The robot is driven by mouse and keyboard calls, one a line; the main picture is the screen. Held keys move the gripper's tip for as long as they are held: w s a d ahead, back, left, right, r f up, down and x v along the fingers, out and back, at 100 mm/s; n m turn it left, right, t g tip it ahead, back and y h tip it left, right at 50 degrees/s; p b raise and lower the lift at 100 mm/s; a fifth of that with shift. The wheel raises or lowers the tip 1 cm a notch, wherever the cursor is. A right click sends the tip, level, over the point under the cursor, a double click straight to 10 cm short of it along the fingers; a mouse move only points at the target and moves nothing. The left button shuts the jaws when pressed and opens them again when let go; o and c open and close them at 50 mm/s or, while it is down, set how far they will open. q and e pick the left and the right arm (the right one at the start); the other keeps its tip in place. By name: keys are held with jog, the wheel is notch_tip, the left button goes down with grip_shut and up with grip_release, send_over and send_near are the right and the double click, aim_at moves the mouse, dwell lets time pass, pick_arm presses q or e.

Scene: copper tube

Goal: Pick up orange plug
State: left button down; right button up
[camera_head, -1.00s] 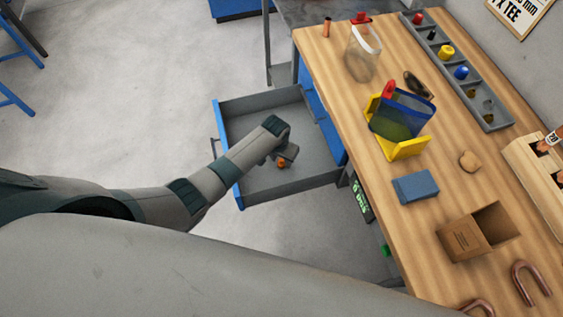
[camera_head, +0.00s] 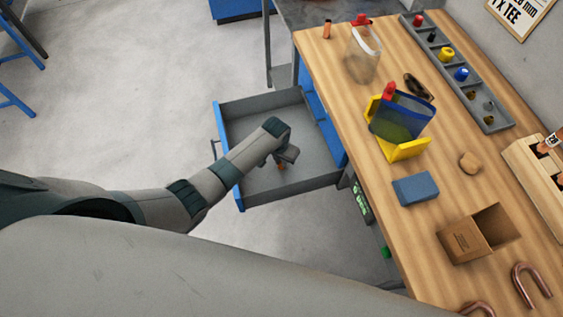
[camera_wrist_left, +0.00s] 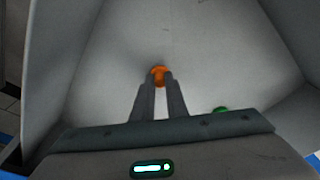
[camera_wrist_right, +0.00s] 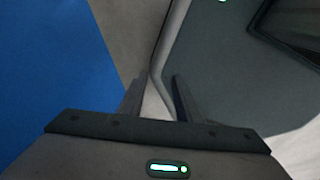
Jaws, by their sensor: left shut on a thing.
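The orange plug (camera_wrist_left: 159,75) is between the fingertips of my left gripper (camera_wrist_left: 159,80) in the left wrist view. The fingers are close together and shut on it, over the grey floor of the open drawer. In the head view the left gripper (camera_head: 282,160) is inside the drawer (camera_head: 304,166), and only a small part of the orange plug (camera_head: 281,167) shows below it. Whether the plug touches the drawer floor is hard to tell. My right gripper (camera_wrist_right: 157,84) shows only in its own wrist view, with fingers apart and nothing between them.
A small green thing (camera_wrist_left: 221,109) shows beyond the left gripper's body. The wooden workbench (camera_head: 335,100) to the right carries a clear jar (camera_head: 361,62), a yellow holder (camera_head: 405,149), a blue block (camera_head: 415,188) and an open cardboard box (camera_head: 463,240).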

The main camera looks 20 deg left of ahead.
pick_arm(q)
jog(key=shift+r, duration=0.1)
notch_tip(320, 180, up, 10)
jog(key=shift+b, duration=0.45)
dwell(0.6)
